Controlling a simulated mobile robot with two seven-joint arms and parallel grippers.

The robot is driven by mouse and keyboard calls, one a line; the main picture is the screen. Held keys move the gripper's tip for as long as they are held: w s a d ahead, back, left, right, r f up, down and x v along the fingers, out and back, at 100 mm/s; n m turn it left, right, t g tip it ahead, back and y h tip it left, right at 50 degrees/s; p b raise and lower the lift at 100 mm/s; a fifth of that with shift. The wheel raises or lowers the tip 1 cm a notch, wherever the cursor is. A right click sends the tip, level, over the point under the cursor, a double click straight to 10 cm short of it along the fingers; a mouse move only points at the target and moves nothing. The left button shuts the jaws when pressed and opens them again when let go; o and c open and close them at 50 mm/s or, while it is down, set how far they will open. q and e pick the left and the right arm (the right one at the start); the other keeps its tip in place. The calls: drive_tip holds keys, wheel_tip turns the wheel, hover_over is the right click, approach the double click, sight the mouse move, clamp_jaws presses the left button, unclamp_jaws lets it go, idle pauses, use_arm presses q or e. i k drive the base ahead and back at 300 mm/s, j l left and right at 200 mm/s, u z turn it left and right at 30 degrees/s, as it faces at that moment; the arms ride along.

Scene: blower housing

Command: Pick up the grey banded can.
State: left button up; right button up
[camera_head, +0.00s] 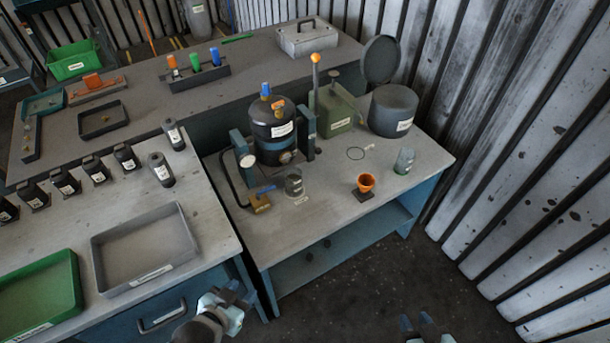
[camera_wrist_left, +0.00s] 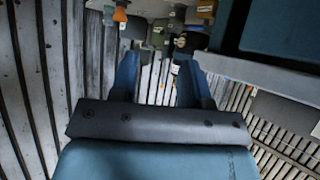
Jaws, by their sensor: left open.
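Two small cans could be the grey banded can, and I cannot tell which. One dark grey can (camera_head: 294,182) stands upright on the right bench, in front of the black canister. A lighter grey can with green low on its side (camera_head: 404,161) stands near that bench's right end. My left gripper (camera_head: 238,293) is open and empty, low in front of the benches and well apart from both cans. Its two spread fingers also show in the left wrist view (camera_wrist_left: 158,75). My right gripper (camera_head: 416,321) shows at the bottom edge, fingers apart, with nothing seen between them.
The right bench also holds a black canister (camera_head: 273,130), an orange cup (camera_head: 365,185), a brass padlock (camera_head: 259,202), a green box (camera_head: 336,108) and a lidded grey pot (camera_head: 393,111). The left bench holds several dark bottles, a grey tray (camera_head: 184,232) and a green tray (camera_head: 70,263).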

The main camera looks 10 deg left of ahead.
sight(292, 174)
drive_tip(key=i+l, duration=0.15)
drive_tip(key=l, duration=0.15)
drive_tip(key=i+l+u, duration=0.15)
drive_tip(key=l, duration=0.15)
drive_tip(key=i+l, duration=0.15)
drive_tip(key=l, duration=0.15)
drive_tip(key=i+l+u, duration=0.1)
drive_tip(key=l, duration=0.25)
drive_tip(key=i+l, duration=0.15)
drive_tip(key=l, duration=0.15)
drive_tip(key=u, duration=0.05)
